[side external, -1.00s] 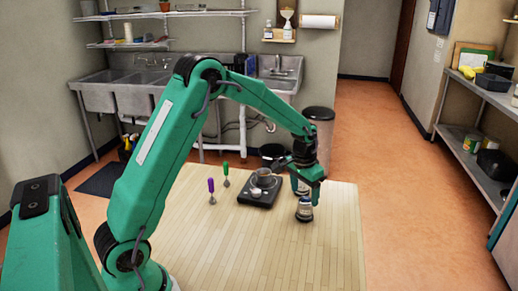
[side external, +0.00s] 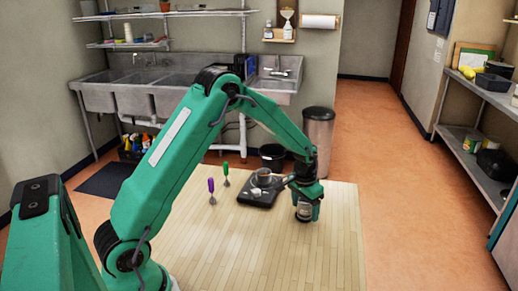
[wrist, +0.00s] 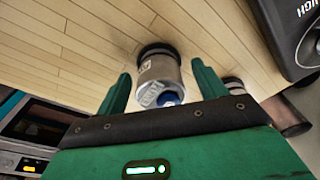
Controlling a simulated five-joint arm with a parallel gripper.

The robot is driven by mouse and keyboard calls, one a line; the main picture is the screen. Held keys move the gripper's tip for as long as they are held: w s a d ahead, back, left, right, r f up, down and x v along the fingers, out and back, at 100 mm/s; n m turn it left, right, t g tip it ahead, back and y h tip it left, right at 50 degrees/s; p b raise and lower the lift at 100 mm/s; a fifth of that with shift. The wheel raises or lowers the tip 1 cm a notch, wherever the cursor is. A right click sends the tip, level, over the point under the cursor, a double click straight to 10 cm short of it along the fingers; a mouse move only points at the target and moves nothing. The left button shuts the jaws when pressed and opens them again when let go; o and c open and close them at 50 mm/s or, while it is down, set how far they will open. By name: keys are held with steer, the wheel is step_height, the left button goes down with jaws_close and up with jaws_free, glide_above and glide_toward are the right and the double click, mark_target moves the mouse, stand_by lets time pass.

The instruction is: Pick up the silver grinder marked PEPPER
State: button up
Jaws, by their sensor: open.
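A silver grinder (wrist: 157,70) with a dark base and a blue mark on its top stands upright on the table, between my fingers in the wrist view. Lettering on its side is too small and tilted to read surely. It shows under my gripper in the side view (side external: 305,212). My gripper (wrist: 160,77) is open, one finger on each side of the grinder, with a gap visible on the left. A second, similar silver item (wrist: 233,83) stands just beyond the right finger, mostly hidden by it.
The table's front (side external: 265,255) is clear.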

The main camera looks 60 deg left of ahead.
steer(key=shift+c, duration=0.2)
stand_by(0.3)
steer(key=c, duration=1.2)
steer(key=shift+c, duration=0.2)
steer(key=shift+r, duration=0.2)
steer(key=shift+w+r, duration=0.1)
steer(key=shift+r, duration=0.55)
step_height(320, 180, up, 2)
steer(key=shift+r, duration=0.15)
steer(key=s+d+r, duration=0.4)
steer(key=d+r, duration=0.3)
steer(key=d, duration=0.3)
steer(key=shift+s+d, duration=0.3)
steer(key=shift+d, duration=0.1)
steer(key=shift+w+a, duration=0.1)
steer(key=shift+a, duration=0.05)
